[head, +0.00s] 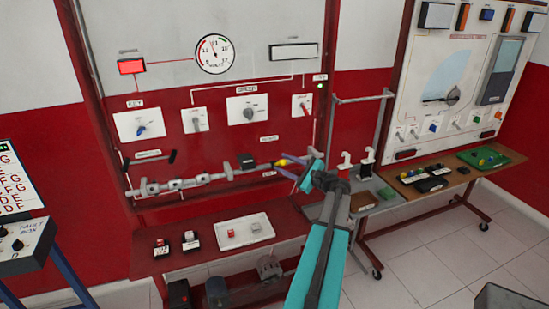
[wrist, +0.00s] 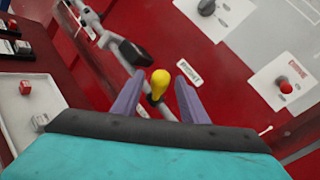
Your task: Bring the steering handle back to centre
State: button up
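A yellow knob (wrist: 160,79) on a short lever shows in the wrist view, at one end of the grey shaft on the red panel. It also shows in the head view (head: 283,162). I cannot tell from its label whether this is the steering handle. My gripper (wrist: 159,82) is open, with its two purple fingers on either side of the knob and a gap visible to each. In the head view my gripper (head: 297,168) is at the right end of the shaft. A black handle (wrist: 130,52) is farther along the shaft, to the left of the knob.
Below is a bench with a white tray (head: 262,222). A second trainer (head: 425,70) with a dial lever (head: 445,97) stands at the right.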

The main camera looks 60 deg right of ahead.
jog(key=shift+w+d+p, duration=0.15)
jog(key=shift+w+p, duration=0.25)
jog(key=shift+w, duration=0.9)
jog(key=shift+w+d+p, duration=0.1)
jog(key=shift+w+p, duration=0.3)
jog(key=shift+w, duration=0.9)
grip_shut()
